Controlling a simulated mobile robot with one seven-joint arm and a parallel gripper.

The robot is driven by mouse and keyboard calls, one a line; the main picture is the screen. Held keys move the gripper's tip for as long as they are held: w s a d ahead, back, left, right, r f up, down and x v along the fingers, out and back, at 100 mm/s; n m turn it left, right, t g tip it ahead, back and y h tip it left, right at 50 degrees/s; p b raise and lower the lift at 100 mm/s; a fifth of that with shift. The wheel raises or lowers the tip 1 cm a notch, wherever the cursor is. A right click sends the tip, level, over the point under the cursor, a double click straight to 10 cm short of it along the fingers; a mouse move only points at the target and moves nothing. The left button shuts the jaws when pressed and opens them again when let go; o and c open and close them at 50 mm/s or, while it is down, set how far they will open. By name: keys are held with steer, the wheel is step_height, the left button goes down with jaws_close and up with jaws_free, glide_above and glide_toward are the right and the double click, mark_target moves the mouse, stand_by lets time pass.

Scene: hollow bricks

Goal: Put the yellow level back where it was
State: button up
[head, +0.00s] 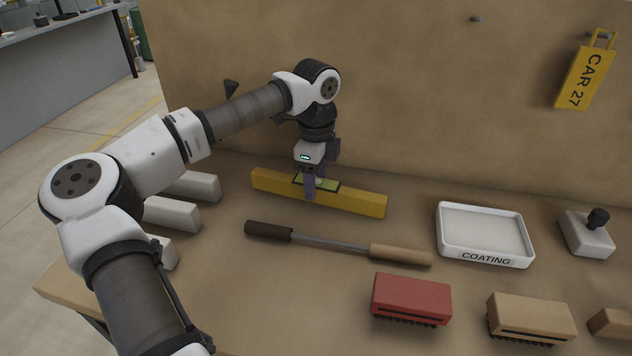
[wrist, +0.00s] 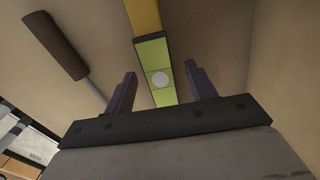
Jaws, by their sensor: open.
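The yellow level (head: 358,202) lies flat on the workbench close to the back panel, with a green section at its middle. In the wrist view its yellow end (wrist: 144,15) runs up out of the picture, and the green section (wrist: 153,56) with a round pale spot lies between my fingers. My gripper (head: 309,188) points down over the level's middle in the head view. In the wrist view my gripper (wrist: 158,88) has its two fingers apart, one on each side of the level, with gaps showing. I cannot tell whether either finger touches it.
A long tool with a dark handle (head: 268,230) and a wooden handle (head: 400,255) lies in front of the level. A white COATING tray (head: 440,235), red brush (head: 411,297), tan brush (head: 530,316) and grey block with knob (head: 588,236) stand right. Pale blocks (head: 172,214) lie left. A yellow CAR 27 tag (head: 584,78) hangs on the panel.

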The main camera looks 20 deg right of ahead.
step_height(320, 180, up, 12)
steer(key=shift+r, duration=0.2)
stand_by(0.4)
